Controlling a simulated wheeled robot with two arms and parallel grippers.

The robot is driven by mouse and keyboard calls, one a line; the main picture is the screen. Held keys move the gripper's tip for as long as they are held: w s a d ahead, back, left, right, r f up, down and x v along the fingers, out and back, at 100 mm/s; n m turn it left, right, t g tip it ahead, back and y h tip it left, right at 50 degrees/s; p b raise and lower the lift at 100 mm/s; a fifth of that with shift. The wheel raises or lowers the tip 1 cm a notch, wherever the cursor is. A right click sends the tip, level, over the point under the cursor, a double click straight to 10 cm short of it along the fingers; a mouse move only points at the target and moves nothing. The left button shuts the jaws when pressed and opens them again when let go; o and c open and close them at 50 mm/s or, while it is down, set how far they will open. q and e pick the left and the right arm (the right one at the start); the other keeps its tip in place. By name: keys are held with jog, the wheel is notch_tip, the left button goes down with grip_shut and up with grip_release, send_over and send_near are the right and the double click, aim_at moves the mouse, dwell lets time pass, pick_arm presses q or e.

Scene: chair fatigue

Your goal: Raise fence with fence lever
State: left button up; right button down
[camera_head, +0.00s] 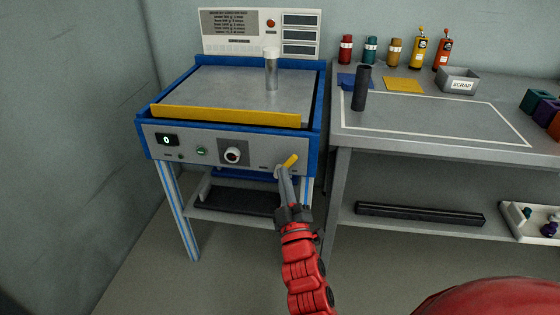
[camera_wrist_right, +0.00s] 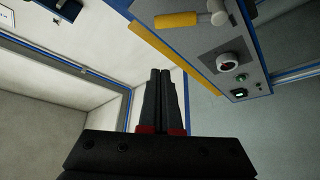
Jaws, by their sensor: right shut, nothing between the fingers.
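The fence (camera_head: 225,115) is a yellow bar along the front edge of the blue-framed machine's grey top. The fence lever (camera_head: 291,160) is a short yellow handle at the right end of the front panel, tilted up to the right. In the right wrist view the lever (camera_wrist_right: 177,20) shows at the top with its grey pivot, and the fence (camera_wrist_right: 185,65) is a yellow strip beside the panel. My right gripper (camera_head: 282,170) is shut and empty. Its tips overlap the lever's pivot area in the head view but appear apart from the lever in the wrist view. My left gripper is out of view.
The front panel holds a display (camera_head: 167,140), a green button (camera_head: 201,151) and a knob (camera_head: 233,155). A grey workbench (camera_head: 430,133) with bottles, a dark cylinder (camera_head: 361,88) and a scrap bin (camera_head: 459,82) stands at right.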

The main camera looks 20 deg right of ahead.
jog(key=v, duration=0.3)
jog(key=shift+s, duration=0.15)
dwell(0.4)
